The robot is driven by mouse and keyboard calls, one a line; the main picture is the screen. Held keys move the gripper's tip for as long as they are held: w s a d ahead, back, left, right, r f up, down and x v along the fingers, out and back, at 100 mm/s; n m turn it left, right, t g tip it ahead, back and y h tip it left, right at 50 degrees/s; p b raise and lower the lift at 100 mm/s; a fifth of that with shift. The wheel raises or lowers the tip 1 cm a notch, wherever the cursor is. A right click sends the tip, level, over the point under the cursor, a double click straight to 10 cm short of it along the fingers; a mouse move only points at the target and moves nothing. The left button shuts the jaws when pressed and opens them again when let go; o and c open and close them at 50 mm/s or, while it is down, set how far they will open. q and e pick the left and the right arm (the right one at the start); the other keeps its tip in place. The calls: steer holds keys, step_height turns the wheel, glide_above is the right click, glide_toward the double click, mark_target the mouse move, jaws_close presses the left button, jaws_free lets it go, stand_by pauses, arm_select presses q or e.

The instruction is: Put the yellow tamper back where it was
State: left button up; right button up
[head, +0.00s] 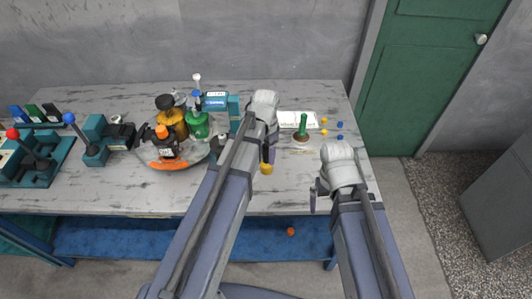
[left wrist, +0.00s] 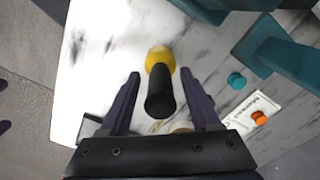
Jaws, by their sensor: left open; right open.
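The yellow tamper (head: 266,169) is near the front middle of the table, just below my left gripper (head: 268,155). In the left wrist view its yellow end (left wrist: 160,56) and black handle (left wrist: 160,97) lie between the two spread fingers of my left gripper (left wrist: 161,74). A gap shows on each side of the handle. In the head view the handle is mostly hidden by the gripper. My right gripper (head: 316,191) is open and empty near the table's front right. A green-handled tamper (head: 303,126) stands upright further back.
A white card (head: 291,118) lies behind the green-handled tamper, with small yellow and blue pieces (head: 340,125) to its right. An orange-and-grey holder (head: 178,162) with bottles stands left of my left arm. Teal lever units (head: 95,150) fill the far left. The front right table is clear.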

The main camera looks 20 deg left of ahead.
arm_select(q)
step_height(320, 180, up, 12)
steer(key=p, duration=1.2)
steer(key=shift+r, duration=0.2)
steer(key=s+d+n+y, duration=0.1)
steer(key=s+d+n, duration=0.2)
steer(key=s+d, duration=0.7)
steer(key=s, duration=0.4)
steer(key=shift+d+n, duration=0.3)
steer(key=shift+n, duration=0.1)
